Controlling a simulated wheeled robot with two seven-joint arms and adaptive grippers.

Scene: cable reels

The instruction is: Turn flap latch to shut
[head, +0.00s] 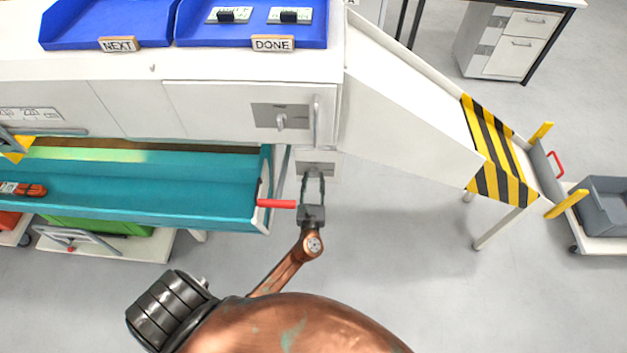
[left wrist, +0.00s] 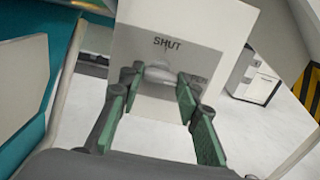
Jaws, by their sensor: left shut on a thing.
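The flap latch is a small pale grey knob (left wrist: 160,74) on a light plate marked SHUT (left wrist: 196,57) in the left wrist view. The knob looks roughly crosswise below the lettering. My left gripper (left wrist: 161,82) has a green-padded finger on each side of the knob and is shut on it. In the head view, my left gripper (head: 314,174) reaches up to the grey latch plate (head: 316,164) under the right end of the white cabinet; its fingers largely hide the knob there. My right gripper is not in view.
A red handle (head: 277,204) sticks out from the teal trough (head: 150,190), close left of my gripper. Another latch (head: 281,121) sits on the cabinet front above. A white chute (head: 410,95) with striped end slopes down right. Open floor lies below it.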

